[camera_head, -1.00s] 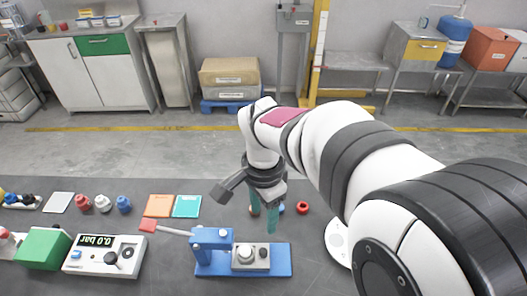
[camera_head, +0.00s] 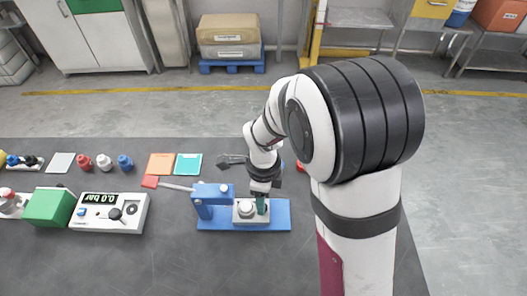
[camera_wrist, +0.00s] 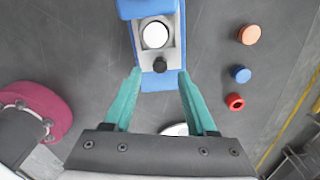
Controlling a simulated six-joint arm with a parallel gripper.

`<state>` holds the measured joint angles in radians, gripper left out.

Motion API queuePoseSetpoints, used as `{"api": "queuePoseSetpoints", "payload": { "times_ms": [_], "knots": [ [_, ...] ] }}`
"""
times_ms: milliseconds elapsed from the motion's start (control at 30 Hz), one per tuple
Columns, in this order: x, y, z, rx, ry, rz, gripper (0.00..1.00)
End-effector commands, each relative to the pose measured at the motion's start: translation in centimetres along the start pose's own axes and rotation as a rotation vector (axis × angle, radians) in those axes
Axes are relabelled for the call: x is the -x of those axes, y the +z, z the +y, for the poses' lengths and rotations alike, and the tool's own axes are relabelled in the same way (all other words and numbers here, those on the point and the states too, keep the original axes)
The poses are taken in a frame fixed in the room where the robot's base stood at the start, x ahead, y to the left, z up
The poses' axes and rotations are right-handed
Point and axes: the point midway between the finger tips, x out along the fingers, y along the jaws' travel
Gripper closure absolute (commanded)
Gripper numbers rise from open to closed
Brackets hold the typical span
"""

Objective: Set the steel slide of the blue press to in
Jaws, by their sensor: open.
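The blue press (camera_head: 213,196) stands on a blue base plate on the dark table, its lever pointing left to a red grip. Its steel slide (camera_head: 237,217) lies on the plate to the right of the press head. The slide carries a round white piece (camera_wrist: 155,35) and a black knob (camera_wrist: 160,65) at its end away from the head. My gripper (camera_wrist: 159,75) is open, with its teal fingers on both sides of the knob and a gap on each side. In the head view my gripper (camera_head: 262,204) is low at the slide's right end, partly hiding the knob.
Orange (camera_wrist: 249,34), blue (camera_wrist: 241,74) and red (camera_wrist: 235,102) round pieces lie beside the press. Left of it stand a white display box (camera_head: 110,212) and a green box (camera_head: 49,206). Orange and teal pads (camera_head: 188,164) lie behind. The table in front is clear.

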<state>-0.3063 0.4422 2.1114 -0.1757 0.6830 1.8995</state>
Motion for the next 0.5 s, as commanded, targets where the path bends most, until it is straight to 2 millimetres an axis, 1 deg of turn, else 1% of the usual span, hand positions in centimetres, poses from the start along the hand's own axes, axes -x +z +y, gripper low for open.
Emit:
{"api": "queuePoseSetpoints", "payload": {
  "times_ms": [33, 100, 200, 300, 500],
  "knots": [
    [-1.1, -0.1, 0.1, 0.001, 0.004, 0.002, 0.43],
    [-2.2, -0.1, 0.1, 0.001, 0.003, 0.002, 0.43],
    [-3.1, 0.0, 0.1, 0.000, 0.002, 0.001, 0.43],
    [-3.5, 0.0, 0.0, 0.001, 0.000, 0.000, 0.43],
    [-3.5, 0.0, 0.0, 0.001, 0.000, 0.000, 0.43]
  ]
}}
